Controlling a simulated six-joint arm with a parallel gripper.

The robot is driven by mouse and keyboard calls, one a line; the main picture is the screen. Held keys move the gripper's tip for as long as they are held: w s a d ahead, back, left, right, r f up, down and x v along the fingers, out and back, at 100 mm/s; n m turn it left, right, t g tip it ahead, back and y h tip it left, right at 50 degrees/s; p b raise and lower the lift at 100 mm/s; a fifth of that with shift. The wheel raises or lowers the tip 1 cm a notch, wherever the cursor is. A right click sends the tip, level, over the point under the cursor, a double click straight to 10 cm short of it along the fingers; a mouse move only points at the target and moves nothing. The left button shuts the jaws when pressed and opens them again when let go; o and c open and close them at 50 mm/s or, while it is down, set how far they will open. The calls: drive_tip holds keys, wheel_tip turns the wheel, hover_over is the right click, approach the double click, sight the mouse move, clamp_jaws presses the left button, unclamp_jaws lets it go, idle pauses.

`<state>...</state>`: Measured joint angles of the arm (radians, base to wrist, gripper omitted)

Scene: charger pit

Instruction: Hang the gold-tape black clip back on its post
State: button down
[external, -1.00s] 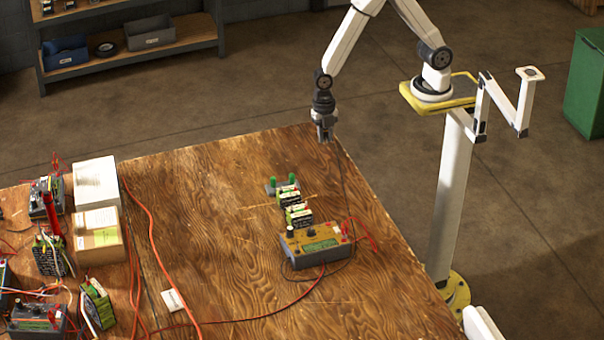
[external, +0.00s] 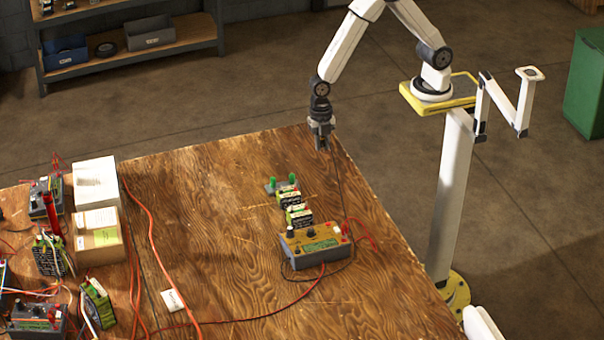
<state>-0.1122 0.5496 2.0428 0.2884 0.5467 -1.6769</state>
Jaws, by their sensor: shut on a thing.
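My gripper (external: 321,144) points down in the air near the far right edge of the wooden table. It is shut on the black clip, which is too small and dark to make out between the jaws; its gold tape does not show. A thin dark lead (external: 339,185) runs from the jaws down to the yellow-topped charger (external: 316,246). A grey block with two green posts (external: 292,178) stands left of and below my gripper in the picture. I cannot tell which post belongs to the clip.
Green-and-black battery packs (external: 299,215) stand between the posts and the charger. Red leads (external: 290,312) cross the table front. Cardboard boxes (external: 97,237), more chargers and batteries crowd the left. The table's middle left of the posts is mostly clear.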

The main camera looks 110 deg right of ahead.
drive_tip(key=w+a, duration=0.8)
drive_tip(key=a, duration=0.4)
drive_tip(key=w+a, duration=0.8)
drive_tip(key=a, duration=0.5)
drive_tip(key=shift+d+f, duration=0.2)
drive_tip(key=shift+f, duration=2)
drive_tip(key=shift+f, duration=0.2)
drive_tip(key=shift+f, duration=3.3)
drive_tip(key=shift+f, duration=0.25)
drive_tip(key=shift+c, duration=2.4)
unclamp_jaws()
